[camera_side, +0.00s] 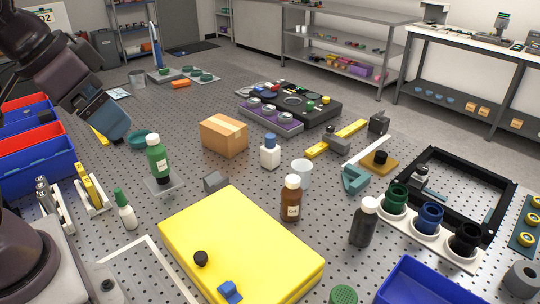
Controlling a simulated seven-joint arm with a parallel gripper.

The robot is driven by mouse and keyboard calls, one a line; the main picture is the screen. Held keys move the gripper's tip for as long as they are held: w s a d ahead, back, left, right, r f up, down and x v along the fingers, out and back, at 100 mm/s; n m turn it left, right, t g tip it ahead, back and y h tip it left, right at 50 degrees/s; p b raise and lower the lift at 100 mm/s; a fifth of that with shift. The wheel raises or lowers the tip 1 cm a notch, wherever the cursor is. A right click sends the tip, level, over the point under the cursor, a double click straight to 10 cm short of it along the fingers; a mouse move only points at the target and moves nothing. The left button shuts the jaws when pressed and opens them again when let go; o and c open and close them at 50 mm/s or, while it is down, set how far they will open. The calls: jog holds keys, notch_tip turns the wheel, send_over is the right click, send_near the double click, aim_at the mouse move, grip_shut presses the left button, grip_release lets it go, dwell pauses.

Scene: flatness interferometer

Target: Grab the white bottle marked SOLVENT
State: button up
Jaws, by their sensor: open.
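A white bottle with a blue cap (270,153) stands upright near the middle of the perforated table, right of a cardboard box. A smaller white bottle with a green cap (126,213) stands at the left. The lettering on both is too small to read, so I cannot tell which says SOLVENT. My gripper (112,130) is at the upper left, above the table and apart from both bottles. It is open, with nothing seen in it; its fingers are hard to make out.
The cardboard box (224,135), a clear cup (302,173) and a brown bottle (291,201) stand close around the blue-capped bottle. A green bottle (157,160) stands left. A yellow slab (240,245) fills the front. A dark bottle (363,225) stands front right.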

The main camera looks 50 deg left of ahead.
jog(key=w+a+f+m+g+y, duration=0.3)
jog(key=w+a+f, duration=0.1)
jog(key=w+f, duration=0.3)
jog(key=w+a+f+m+g+y, duration=0.2)
jog(key=w+a+f+g+y, duration=0.15)
jog(key=w+f, duration=0.35)
jog(key=m+t+y, duration=0.6)
jog(key=m+t, duration=0.8)
jog(key=m, duration=0.8)
send_over(270, 144)
jog(key=s, duration=0.1)
notch_tip(270, 144, down, 8)
jog(key=shift+d+f, duration=0.2)
jog(key=shift+d, duration=0.3)
notch_tip(270, 144, down, 6)
jog(key=shift+r, duration=0.1)
jog(key=shift+w+a+f, duration=0.35)
jog(key=shift+w+a, duration=0.3)
jog(key=shift+a, duration=0.05)
jog(key=shift+w+a, duration=0.35)
jog(key=shift+w, duration=0.05)
